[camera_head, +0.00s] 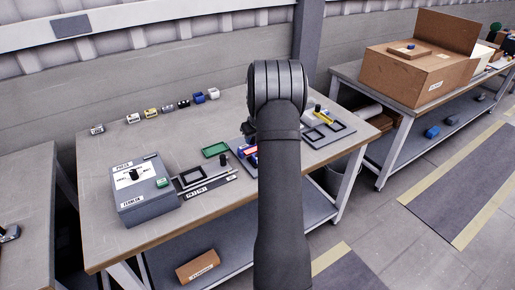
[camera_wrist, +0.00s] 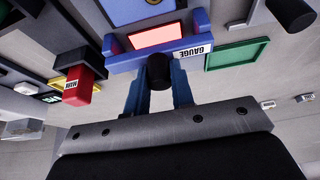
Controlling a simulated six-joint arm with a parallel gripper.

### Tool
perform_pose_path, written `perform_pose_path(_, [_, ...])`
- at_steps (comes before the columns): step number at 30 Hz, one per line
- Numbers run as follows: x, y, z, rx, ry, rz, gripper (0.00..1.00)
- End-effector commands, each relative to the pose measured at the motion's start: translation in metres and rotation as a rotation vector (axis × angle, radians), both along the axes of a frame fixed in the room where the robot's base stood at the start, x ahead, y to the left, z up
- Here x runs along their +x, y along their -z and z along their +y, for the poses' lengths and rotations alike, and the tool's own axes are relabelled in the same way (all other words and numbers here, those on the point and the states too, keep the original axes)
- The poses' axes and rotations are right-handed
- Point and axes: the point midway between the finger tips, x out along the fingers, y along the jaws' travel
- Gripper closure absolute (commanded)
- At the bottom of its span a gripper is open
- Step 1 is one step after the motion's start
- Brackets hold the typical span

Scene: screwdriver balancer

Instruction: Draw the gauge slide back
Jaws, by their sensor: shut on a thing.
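The gauge (camera_wrist: 200,42) is a blue housing with a white GAUGE label and a lit red panel (camera_wrist: 157,35), at the top middle of the wrist view. A black knob (camera_wrist: 160,70) stands in front of its near edge. My gripper (camera_wrist: 160,80) has its two blue fingers on either side of this knob, shut on it. In the head view my arm covers the gripper and most of the gauge; only a bit of blue, red and white shows beside the arm.
A red block (camera_wrist: 78,85) with a white label stands left of the gauge in the wrist view, and a green tray (camera_wrist: 237,54) lies to its right. A grey box (camera_head: 143,195) stands at the table's left. Several small blocks line the back edge.

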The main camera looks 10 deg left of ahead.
Motion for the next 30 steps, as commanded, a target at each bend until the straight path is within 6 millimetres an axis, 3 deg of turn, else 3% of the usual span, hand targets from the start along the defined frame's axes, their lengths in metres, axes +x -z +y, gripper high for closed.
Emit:
perform_pose_path(1, [-0.002,0.015,-0.004,-0.013,0.001,0.023,1.00])
perform_pose_path(30, [0.039,0.015,0.037,-0.014,0.001,0.022,1.00])
